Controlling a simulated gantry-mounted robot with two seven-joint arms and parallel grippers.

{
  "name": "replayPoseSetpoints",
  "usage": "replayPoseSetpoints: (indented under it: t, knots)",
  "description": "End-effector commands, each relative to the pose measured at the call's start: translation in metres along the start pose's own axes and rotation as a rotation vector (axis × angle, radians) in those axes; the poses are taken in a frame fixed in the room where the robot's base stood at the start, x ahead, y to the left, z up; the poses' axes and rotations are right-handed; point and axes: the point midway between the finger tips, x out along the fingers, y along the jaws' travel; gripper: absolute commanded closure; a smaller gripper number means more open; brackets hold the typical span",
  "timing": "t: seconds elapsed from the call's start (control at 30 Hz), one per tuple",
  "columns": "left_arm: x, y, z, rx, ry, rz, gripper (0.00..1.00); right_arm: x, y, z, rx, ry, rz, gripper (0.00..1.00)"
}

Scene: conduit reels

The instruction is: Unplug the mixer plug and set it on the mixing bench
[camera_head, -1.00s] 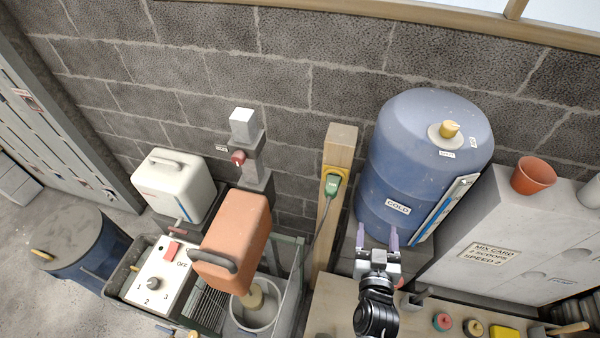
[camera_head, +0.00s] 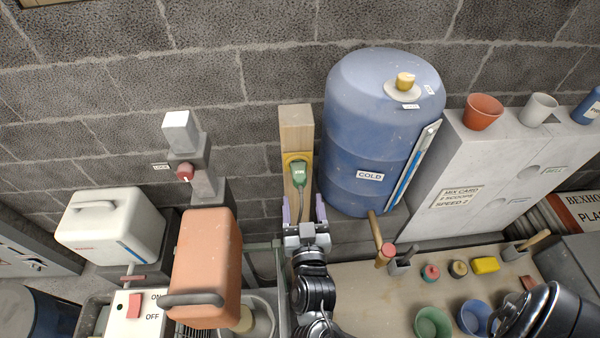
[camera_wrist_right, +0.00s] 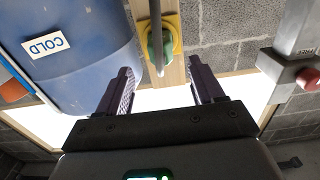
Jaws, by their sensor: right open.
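The green mixer plug (camera_head: 299,175) sits in a yellow socket plate (camera_head: 287,158) on an upright wooden post (camera_head: 297,122), with a grey cord hanging from it. My right gripper (camera_head: 303,208) is open and empty just below the plug, its two purple fingers to either side of the cord. In the right wrist view the plug (camera_wrist_right: 155,47) and yellow plate (camera_wrist_right: 174,32) show ahead, between and beyond the open fingers (camera_wrist_right: 160,80). The fingers look apart from the plug. The wooden-topped mixing bench (camera_head: 370,298) is at lower right. My left gripper is not in view.
A blue COLD barrel (camera_head: 362,125) stands right of the post. An orange mixer head (camera_head: 207,258) and switch box (camera_head: 140,312) are at left. The bench holds a green cup (camera_head: 433,323), a blue cup (camera_head: 474,317) and a yellow block (camera_head: 486,264); its left-middle top is clear.

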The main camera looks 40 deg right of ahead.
Motion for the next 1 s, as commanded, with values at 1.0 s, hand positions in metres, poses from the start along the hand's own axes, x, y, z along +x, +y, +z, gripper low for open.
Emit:
replayPoseSetpoints:
  t: [1.0]
  knots:
    - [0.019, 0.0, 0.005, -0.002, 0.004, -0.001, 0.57, 0.085, 0.0, 0.0, -0.001, 0.001, 0.001, 0.33]
